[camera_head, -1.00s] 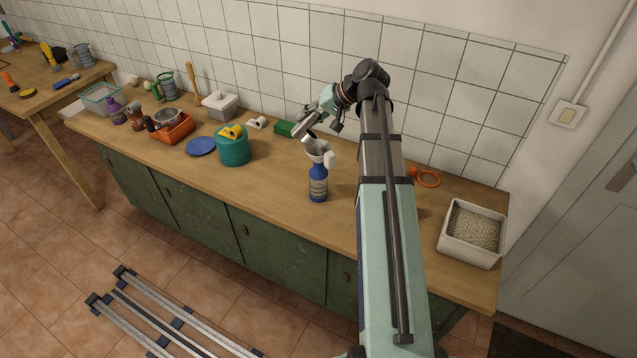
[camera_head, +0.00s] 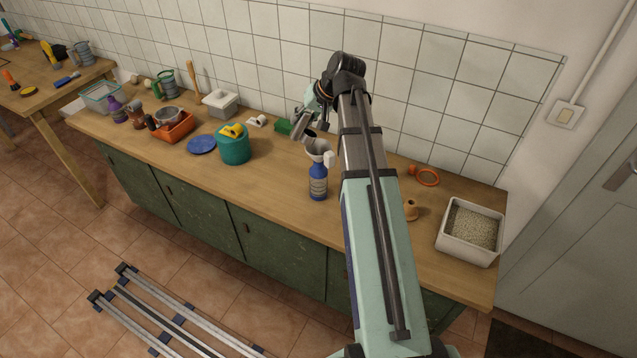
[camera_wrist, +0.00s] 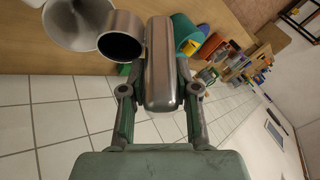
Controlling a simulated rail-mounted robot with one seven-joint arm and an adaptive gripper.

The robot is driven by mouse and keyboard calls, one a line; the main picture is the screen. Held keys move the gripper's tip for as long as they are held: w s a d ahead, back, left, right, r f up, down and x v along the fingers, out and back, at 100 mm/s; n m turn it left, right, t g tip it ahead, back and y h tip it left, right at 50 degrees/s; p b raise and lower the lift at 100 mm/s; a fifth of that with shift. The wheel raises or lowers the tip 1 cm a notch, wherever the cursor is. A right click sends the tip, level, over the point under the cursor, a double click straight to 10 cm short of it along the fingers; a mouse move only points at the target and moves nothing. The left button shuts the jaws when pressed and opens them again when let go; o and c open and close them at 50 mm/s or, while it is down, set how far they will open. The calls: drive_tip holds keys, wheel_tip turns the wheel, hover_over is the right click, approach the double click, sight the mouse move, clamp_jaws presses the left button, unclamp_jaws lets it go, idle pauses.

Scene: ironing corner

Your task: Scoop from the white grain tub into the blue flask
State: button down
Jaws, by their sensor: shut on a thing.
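The white grain tub (camera_head: 466,256) stands at the right end of the counter with pale grain inside. The blue flask (camera_head: 318,182) stands upright near the counter's middle, with a pale funnel (camera_head: 318,147) in its mouth. My gripper (camera_head: 307,118) is shut on a metal scoop (camera_head: 303,130), just above and behind the flask. The scoop's cup is tilted close over the funnel; I cannot tell if they touch. In the wrist view the scoop's handle (camera_wrist: 160,62) is between the fingers, and its cup (camera_wrist: 121,40) looks dark inside, beside the funnel (camera_wrist: 78,22). The flask's inside is hidden.
A teal canister (camera_head: 235,150) with a yellow item on top and a blue disc (camera_head: 202,145) lie left of the flask. An orange tray (camera_head: 173,133) is farther left. A tan object (camera_head: 410,209) and orange ring (camera_head: 428,177) lie right of my arm.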

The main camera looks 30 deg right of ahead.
drive_tip(key=shift+r+p, duration=1.8)
drive_tip(key=shift+r, duration=1.25)
drive_tip(key=shift+h, duration=0.3)
drive_tip(key=shift+g+h+p, duration=0.3)
drive_tip(key=shift+h+p, duration=0.1)
drive_tip(key=shift+h, duration=0.1)
drive_tip(key=shift+n+h+p, duration=0.3)
drive_tip(key=shift+n+h, duration=0.1)
drive_tip(key=shift+h, duration=0.3)
drive_tip(key=shift+g+h, duration=0.4)
drive_tip(key=shift+h, duration=0.6)
drive_tip(key=s+a+r, duration=0.2)
drive_tip(key=s+r, duration=0.1)
drive_tip(key=s, duration=0.6)
drive_tip(key=shift+s, duration=0.4)
drive_tip(key=shift+a, duration=0.1)
